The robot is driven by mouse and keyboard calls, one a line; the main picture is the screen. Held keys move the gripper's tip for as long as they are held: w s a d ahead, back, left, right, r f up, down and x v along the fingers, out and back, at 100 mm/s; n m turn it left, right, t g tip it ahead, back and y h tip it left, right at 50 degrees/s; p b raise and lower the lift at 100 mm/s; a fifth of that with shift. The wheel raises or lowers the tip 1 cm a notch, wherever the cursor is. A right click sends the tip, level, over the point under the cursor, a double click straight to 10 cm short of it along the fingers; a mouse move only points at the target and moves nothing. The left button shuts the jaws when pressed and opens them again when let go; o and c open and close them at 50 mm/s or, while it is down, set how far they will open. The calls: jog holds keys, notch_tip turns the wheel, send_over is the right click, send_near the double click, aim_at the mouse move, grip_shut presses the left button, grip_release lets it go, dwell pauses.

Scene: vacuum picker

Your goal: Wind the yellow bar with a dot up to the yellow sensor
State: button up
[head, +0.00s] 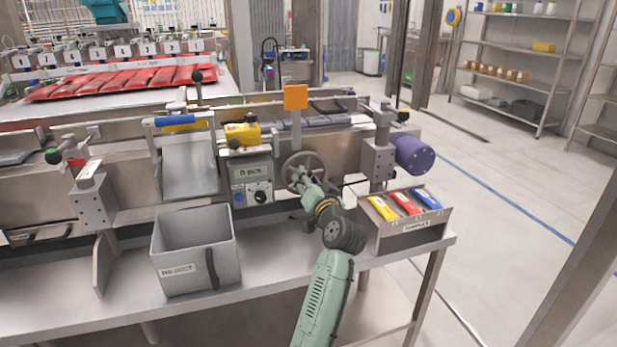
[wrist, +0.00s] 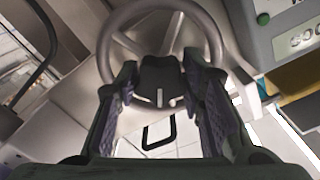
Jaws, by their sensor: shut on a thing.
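A grey handwheel (head: 296,163) stands on the front of the machine, right of the control box. It also shows in the wrist view (wrist: 108,50). My gripper (head: 302,186) is at the wheel. In the wrist view my gripper (wrist: 165,95) has a finger on each side of the wheel's dark hub (wrist: 160,72), which bears a white mark, and is shut on it. A yellow sensor (head: 242,133) sits above the control box. A yellow bar (head: 186,128) shows under a blue bar to its left; I cannot make out a dot on it.
The control box (head: 251,176) has a dial and a blue button. A grey reject bin (head: 195,252) stands on the bench at left. A tray (head: 412,238) with yellow, red and blue pieces is right of my arm. An orange plate (head: 295,97) stands above the wheel.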

jog(key=m+p, duration=0.3)
jog(key=m, duration=0.3)
jog(key=shift+r+p, duration=0.1)
jog(key=shift+p, duration=0.25)
jog(key=m+p, duration=0.3)
jog(key=m, duration=0.2)
jog(key=shift+m, duration=0.3)
jog(key=o, duration=1.1)
jog(key=shift+o, duration=0.2)
jog(key=v, duration=1.2)
